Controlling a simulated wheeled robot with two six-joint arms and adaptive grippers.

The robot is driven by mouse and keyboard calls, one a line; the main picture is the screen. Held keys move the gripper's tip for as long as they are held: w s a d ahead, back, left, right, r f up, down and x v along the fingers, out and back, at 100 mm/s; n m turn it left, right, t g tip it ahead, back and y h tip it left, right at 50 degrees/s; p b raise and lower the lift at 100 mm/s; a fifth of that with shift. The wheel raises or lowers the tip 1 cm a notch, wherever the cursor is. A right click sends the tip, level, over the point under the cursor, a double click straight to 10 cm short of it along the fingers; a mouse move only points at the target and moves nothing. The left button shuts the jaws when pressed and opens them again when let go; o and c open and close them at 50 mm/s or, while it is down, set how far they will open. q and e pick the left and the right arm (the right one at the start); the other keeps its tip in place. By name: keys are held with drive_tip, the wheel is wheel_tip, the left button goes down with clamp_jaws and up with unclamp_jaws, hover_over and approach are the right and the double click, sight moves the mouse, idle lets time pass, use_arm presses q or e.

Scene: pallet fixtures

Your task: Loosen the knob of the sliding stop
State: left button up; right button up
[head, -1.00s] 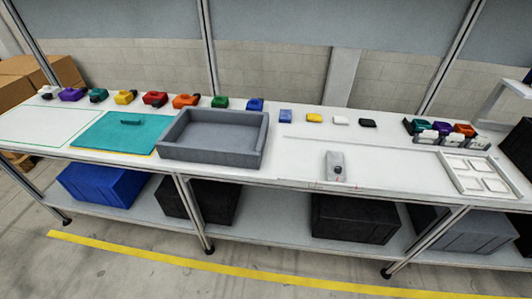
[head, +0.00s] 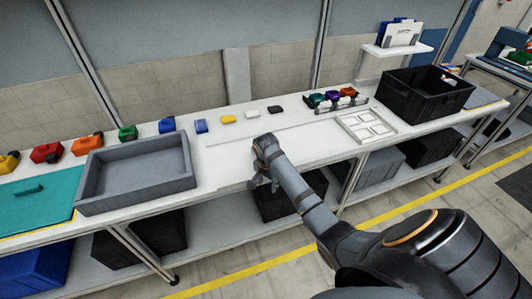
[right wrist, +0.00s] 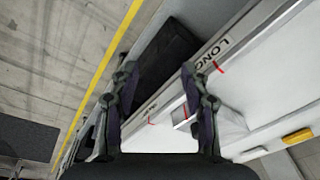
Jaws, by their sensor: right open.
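My right gripper (head: 262,181) is at the front of the white bench, in front of where the sliding stop stood, and it hides the stop in the head view. In the right wrist view the two fingers of my right gripper (right wrist: 158,76) are wide apart with nothing between them, above the bench's front edge. A pale grey block, which looks like the sliding stop (right wrist: 231,122), shows beside the right-hand finger and is partly hidden by it. The knob cannot be made out. My left gripper is not in view.
A grey tray (head: 96,189) stands left of my right gripper, and a white compartment tray (head: 345,121) lies to the right. A black crate (head: 430,112) is farther right. Labels, one reading "LONG" (right wrist: 212,56), and red marks line the bench's front edge. Small coloured blocks stand along the back.

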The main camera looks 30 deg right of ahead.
drive_tip(key=w+d+r+m+g+y, duration=0.1)
drive_tip(key=w+d+r+m, duration=0.1)
drive_tip(key=w+r+m, duration=0.4)
drive_tip(key=w+d+r+m, duration=0.2)
drive_tip(key=d+r+m, duration=0.15)
drive_tip(key=r, duration=0.55)
drive_tip(key=shift+m, duration=0.25)
drive_tip(key=f, duration=0.3)
drive_tip(key=f+p, duration=0.1)
drive_tip(key=f, duration=0.7)
drive_tip(key=shift+a+p, duration=0.3)
clamp_jaws()
